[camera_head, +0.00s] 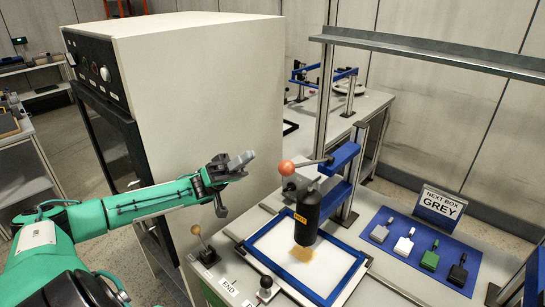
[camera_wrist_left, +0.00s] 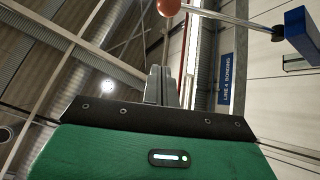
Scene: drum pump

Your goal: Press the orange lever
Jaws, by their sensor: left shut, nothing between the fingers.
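The orange lever is a rod with an orange ball (camera_head: 286,168) at its free end, joined to the blue press bracket (camera_head: 345,156). The rod looks nearly level, with the ball on its left end. A black cylinder (camera_head: 306,218) hangs below over a blue-framed pad (camera_head: 325,272). My left gripper (camera_head: 247,159) is shut and empty, left of the ball and apart from it. In the left wrist view the shut fingers (camera_wrist_left: 160,84) point up, and the ball (camera_wrist_left: 169,6) is at the top edge. My right gripper is not in view.
A tall white cabinet (camera_head: 200,85) stands behind my left arm. A small tan-knobbed lever (camera_head: 196,230) and a black knob (camera_head: 266,282) are at the bench front. A blue mat (camera_head: 457,275) with several coloured tags and a "GREY" sign (camera_head: 440,205) are at right. A metal shelf (camera_head: 430,52) spans above.

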